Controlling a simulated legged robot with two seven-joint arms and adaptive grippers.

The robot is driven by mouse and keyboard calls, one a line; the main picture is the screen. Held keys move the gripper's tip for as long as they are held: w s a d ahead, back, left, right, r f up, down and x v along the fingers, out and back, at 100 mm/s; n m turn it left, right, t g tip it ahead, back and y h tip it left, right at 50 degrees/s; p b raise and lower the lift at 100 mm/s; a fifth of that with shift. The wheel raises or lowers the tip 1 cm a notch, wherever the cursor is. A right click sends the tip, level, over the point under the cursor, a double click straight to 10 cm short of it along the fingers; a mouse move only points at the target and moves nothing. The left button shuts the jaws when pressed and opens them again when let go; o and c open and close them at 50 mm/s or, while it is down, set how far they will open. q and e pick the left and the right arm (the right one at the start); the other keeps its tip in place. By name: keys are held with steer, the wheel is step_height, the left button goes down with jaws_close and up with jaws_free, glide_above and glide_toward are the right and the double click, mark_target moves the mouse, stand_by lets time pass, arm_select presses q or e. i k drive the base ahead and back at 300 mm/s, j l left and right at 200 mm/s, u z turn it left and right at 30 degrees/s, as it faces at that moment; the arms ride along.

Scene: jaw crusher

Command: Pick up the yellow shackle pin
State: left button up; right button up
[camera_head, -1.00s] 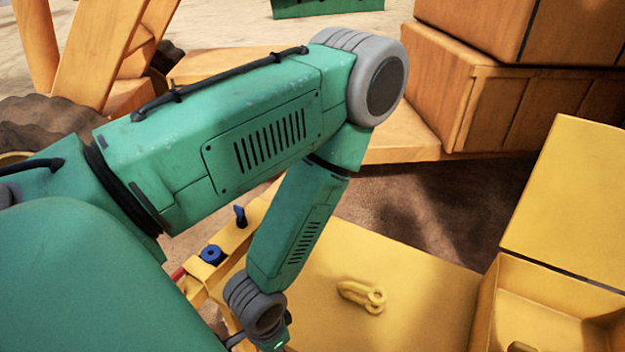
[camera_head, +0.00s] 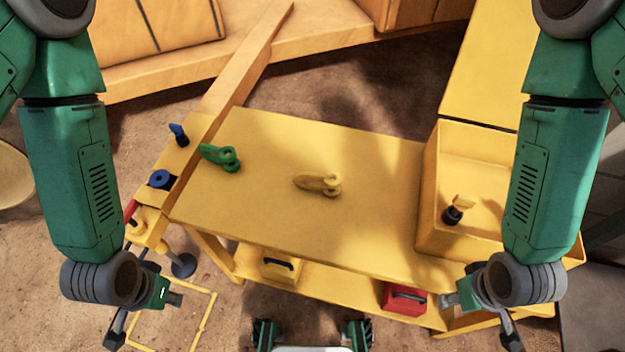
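A small piece with a yellow top and a dark lower part, which looks like the yellow shackle pin (camera_head: 459,203), stands in the open yellow box (camera_head: 437,190) at the right end of the table. A yellow shackle (camera_head: 318,184) lies on the middle of the yellow tabletop (camera_head: 290,225). My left gripper (camera_head: 150,297) is low at the left, apart from the table. My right gripper (camera_head: 470,293) is low at the right, in front of the box and below the pin in the picture. Neither gripper's fingers show clearly enough to tell open from shut.
A green shackle (camera_head: 220,158) lies at the tabletop's left end. Blue pieces (camera_head: 162,180) stand on the left ledge. A yellow case (camera_head: 281,268) and a red case (camera_head: 405,298) sit on the lower shelf. The tabletop is otherwise clear.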

mark_target(461, 202)
steer(key=z, duration=1.3)
steer(key=l, duration=0.45)
steer(key=k+l+u, duration=0.15)
steer(key=l, duration=0.3)
